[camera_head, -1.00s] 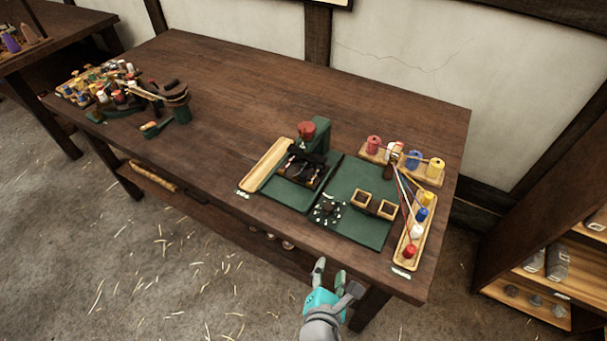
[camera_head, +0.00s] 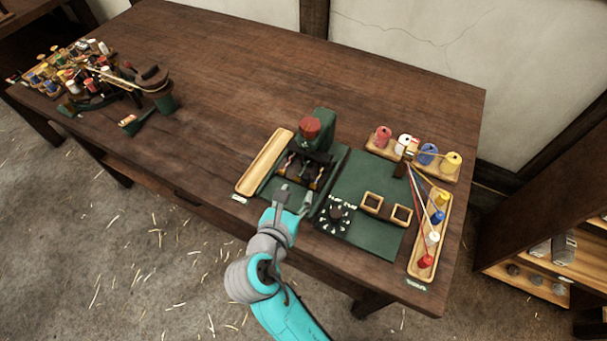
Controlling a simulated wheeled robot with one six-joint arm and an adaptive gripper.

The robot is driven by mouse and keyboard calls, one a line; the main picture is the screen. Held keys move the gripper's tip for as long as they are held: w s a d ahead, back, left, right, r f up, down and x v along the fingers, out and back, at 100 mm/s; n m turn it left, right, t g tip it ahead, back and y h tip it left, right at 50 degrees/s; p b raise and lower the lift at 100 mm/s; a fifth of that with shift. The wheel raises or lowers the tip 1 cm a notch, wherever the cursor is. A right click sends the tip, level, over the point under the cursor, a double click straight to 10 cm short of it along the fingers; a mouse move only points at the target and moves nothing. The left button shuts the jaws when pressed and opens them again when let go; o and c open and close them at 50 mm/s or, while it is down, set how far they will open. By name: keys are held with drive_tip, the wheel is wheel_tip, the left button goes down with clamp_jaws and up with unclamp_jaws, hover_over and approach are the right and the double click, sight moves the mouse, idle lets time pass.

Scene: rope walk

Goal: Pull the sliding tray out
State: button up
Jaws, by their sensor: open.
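My gripper (camera_head: 294,198) is open, with its fingers pointing at the front of a green machine (camera_head: 324,130) with a red knob on top. A dark slotted part (camera_head: 308,168) with small coloured pieces sits low in this machine, just beyond the fingertips. I see no contact, and the gripper hides some of the green base. An empty long wooden tray (camera_head: 265,163) lies along the machine's left side. I cannot tell for sure which part is the sliding tray.
A wooden rack with coloured spools (camera_head: 426,236) stands at the right edge. The table's middle (camera_head: 235,90) is clear.

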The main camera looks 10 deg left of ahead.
sight(306, 177)
drive_tip(key=x, duration=0.7)
drive_tip(key=shift+w+d+f, duration=0.1)
drive_tip(key=shift+w, duration=0.2)
clamp_jaws()
